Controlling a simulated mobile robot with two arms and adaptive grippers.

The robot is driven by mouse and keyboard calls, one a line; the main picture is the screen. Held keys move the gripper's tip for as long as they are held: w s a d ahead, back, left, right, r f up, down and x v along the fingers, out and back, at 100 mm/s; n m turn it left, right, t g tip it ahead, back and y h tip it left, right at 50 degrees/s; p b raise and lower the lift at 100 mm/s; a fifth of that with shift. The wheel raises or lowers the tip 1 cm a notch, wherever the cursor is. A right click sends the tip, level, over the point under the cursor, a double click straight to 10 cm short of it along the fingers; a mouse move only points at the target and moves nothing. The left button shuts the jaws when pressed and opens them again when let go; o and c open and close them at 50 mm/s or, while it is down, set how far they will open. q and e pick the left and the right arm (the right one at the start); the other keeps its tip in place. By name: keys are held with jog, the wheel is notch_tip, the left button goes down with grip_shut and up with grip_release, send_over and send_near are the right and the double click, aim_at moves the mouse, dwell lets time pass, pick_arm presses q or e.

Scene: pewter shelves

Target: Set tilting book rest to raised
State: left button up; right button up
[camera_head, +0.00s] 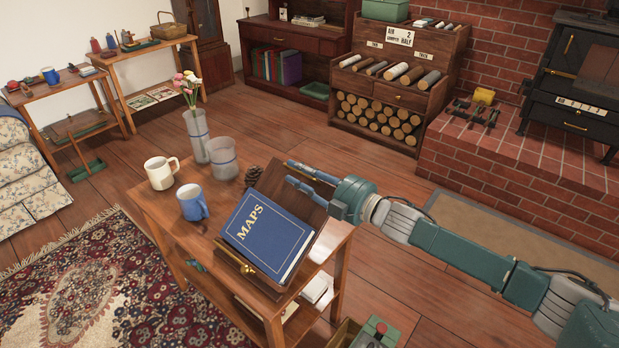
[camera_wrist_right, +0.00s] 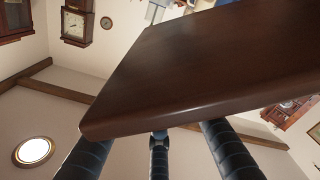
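The wooden book rest (camera_head: 308,211) stands on the small wooden table (camera_head: 152,206), its board tilted up with a blue book marked MAPS (camera_head: 268,235) on it. A brass rod (camera_head: 245,263) runs along its low front edge. My right gripper (camera_head: 289,172) is at the board's upper right edge, its fingers spread apart and pointing left. In the right wrist view the dark board (camera_wrist_right: 200,70) fills the middle and hides the fingertips of my gripper; contact is unclear. My left gripper is not in view.
A white mug (camera_head: 160,174), a blue mug (camera_head: 191,203), a grey cup (camera_head: 222,158), a vase with flowers (camera_head: 196,135) and a pine cone (camera_head: 253,175) stand left of and behind the rest. A brick hearth (camera_head: 520,160) lies to the right.

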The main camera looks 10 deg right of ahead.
jog(key=v, duration=1.1)
jog(key=shift+s+d, duration=0.2)
jog(key=shift+s, duration=0.1)
